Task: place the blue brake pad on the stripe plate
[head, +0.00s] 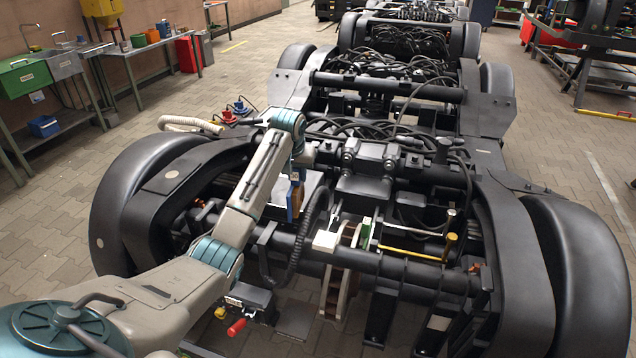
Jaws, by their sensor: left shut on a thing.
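My left gripper (295,180) points down over the left middle of the near bogie. It is shut on the blue brake pad (291,204), which hangs upright and shows a blue face and an orange-brown side. A pale flat plate (311,186) lies just behind and to the right of the pad. No stripes can be made out, so I cannot tell whether this is the stripe plate. I cannot tell whether the pad touches anything below it. My right gripper is not in view.
A white block (325,241) and a green pad (366,231) sit by the brake disc, right of the held pad. A yellow-handled tool (411,256) lies farther right. A thick black hose (299,246) runs close by. Black frame beams surround the area.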

